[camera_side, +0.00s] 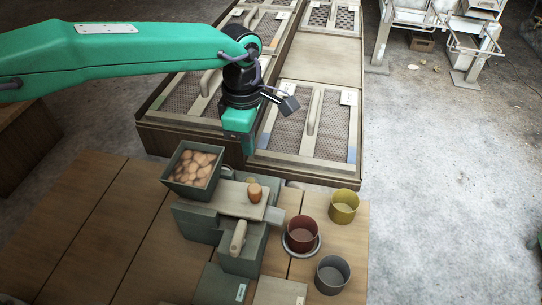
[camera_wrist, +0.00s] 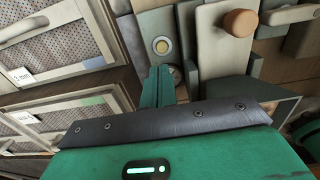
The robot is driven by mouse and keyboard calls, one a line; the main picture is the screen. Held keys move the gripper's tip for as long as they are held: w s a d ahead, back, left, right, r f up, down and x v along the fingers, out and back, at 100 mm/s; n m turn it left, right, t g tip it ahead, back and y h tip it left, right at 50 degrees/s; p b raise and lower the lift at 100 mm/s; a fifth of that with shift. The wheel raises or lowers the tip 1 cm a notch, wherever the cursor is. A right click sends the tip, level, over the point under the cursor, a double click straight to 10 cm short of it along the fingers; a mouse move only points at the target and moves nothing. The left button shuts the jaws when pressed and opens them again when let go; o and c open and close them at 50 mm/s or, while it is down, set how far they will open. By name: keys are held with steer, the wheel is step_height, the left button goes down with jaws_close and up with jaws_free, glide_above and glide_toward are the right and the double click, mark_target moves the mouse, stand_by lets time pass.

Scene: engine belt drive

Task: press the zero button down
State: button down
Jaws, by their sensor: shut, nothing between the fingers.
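In the wrist view, a round button with a pale yellow centre and a grey ring (camera_wrist: 161,46) sits on a dark grey-green panel; it looks like the zero button, though no label is readable. My gripper (camera_wrist: 160,72) is shut and empty, its green fingertips just below the button in that picture and apart from it. Another round part beside the fingertips is partly hidden by them. In the side view my gripper (camera_side: 240,150) points down above the back edge of the green scale-like device (camera_side: 240,257). I cannot make out the button there.
A dark bin of brown egg-like items (camera_side: 194,168) stands just left of my gripper. One brown item (camera_side: 254,192) rests on the device's wooden board. Red (camera_side: 301,234), yellow (camera_side: 343,207) and grey (camera_side: 332,274) cups stand right. Mesh-panelled crates (camera_side: 312,120) lie behind.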

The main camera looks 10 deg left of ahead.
steer(key=shift+r, duration=1.95)
steer(key=s+a+r+m+t, duration=0.1)
steer(key=s+a+r+m, duration=0.2)
steer(key=a, duration=0.5)
steer(key=s+a+r+m+t, duration=0.1)
steer(key=a+r+m, duration=0.25)
steer(key=a, duration=0.35)
steer(key=s+a+r+m, duration=0.2)
steer(key=a+r, duration=0.3)
steer(key=a, duration=0.3)
steer(key=s+a+f+m+t, duration=0.1)
steer(key=s+a+f+m, duration=0.1)
steer(key=s+a+m, duration=0.2)
steer(key=s+a+f+m+t, duration=0.2)
steer(key=s+a+m, duration=0.3)
steer(key=s+a, duration=0.4)
steer(key=s+f, duration=0.1)
steer(key=s, duration=0.2)
steer(key=shift+s+a+f, duration=0.25)
steer(key=shift+s+a, duration=0.1)
steer(key=shift+s, duration=0.05)
